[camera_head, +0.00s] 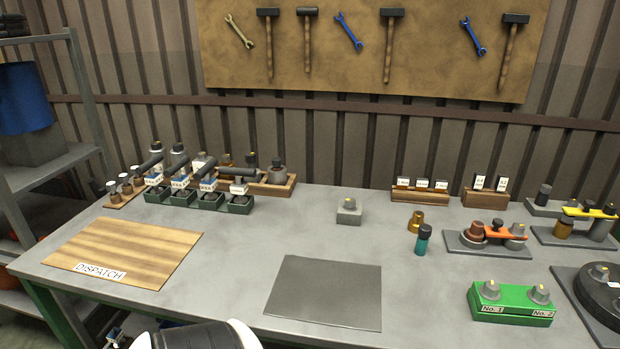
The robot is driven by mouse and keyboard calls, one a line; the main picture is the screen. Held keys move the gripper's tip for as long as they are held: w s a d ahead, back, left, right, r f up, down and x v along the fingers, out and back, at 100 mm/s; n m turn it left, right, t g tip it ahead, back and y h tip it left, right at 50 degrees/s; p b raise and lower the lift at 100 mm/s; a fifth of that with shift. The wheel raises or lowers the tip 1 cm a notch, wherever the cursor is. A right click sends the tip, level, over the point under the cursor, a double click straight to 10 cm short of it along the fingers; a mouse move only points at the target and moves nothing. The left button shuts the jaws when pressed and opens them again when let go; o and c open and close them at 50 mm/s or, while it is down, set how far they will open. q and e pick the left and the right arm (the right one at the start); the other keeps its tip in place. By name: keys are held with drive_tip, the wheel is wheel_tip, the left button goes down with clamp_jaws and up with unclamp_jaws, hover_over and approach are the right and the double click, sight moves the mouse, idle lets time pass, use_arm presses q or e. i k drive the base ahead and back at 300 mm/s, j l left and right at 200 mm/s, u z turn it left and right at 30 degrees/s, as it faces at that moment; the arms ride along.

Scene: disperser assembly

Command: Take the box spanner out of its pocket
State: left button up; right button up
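A row of dark green pockets (240,207) stands at the back left of the grey workbench. Black-handled tools (191,172) stand or lean in the pockets, with small white and blue labels in front of them. The box spanner is presumably among these tools, but the labels are too small to read and I cannot tell which one it is. Neither of my grippers shows clearly. Only a white and black part of my own arm is at the bottom edge, left of centre, well short of the pockets.
Bottles stand in a wooden tray (285,188) close behind the pockets. A wooden dispatch board (130,250) lies in front of them. A dark mat (325,292) lies at front centre, empty. A grey block (349,215) stands behind it. Fixtures and a green block (510,304) fill the right.

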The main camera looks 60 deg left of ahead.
sight(238, 187)
drive_tip(key=u, duration=2.45)
